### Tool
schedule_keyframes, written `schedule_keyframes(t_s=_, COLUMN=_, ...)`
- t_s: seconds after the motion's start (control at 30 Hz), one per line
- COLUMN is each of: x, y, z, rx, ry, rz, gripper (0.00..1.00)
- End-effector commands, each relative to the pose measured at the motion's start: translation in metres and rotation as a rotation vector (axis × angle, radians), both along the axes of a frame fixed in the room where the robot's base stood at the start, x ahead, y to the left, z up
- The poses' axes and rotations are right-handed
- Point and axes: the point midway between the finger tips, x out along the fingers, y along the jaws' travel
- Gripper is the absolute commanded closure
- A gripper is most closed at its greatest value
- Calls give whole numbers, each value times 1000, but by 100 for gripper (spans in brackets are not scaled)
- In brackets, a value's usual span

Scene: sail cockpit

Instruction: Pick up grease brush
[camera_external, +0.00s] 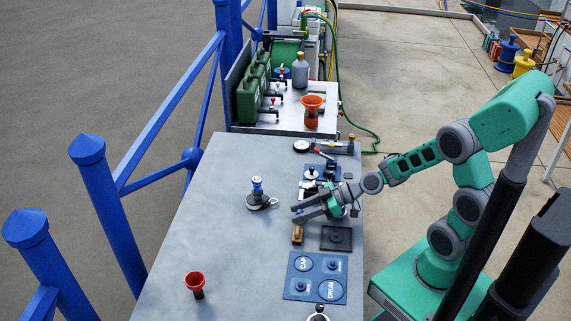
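A small brown wooden block-like piece (297,234), which looks like the grease brush, lies on the grey table near its right side. It is small in the picture, so its bristles cannot be made out. My gripper (296,214) reaches in from the right, low over the table and just beyond the brown piece. Its two grey fingers point left with a gap between them, and nothing shows in the gap. I cannot tell whether the fingers touch the brown piece.
A dark square plate (336,238) lies right of the brown piece. A blue mat (316,277) with round parts is in front. A blue-topped metal fitting (258,192) stands to the left, and a red funnel (195,283) at front left. The table's left half is mostly clear.

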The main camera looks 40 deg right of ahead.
Motion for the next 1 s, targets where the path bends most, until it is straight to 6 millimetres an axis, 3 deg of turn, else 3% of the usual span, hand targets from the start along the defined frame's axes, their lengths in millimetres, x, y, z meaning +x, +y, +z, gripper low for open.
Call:
schedule_keyframes(t_s=0.4, x=0, y=0, z=0, rx=0, ry=0, rz=0, gripper=100)
schedule_keyframes(t_s=0.87, x=0, y=0, z=1, rx=1, ry=-1, rz=0, gripper=100)
schedule_keyframes(t_s=1.0, x=0, y=0, z=10, rx=0, ry=-2, rz=1, gripper=100)
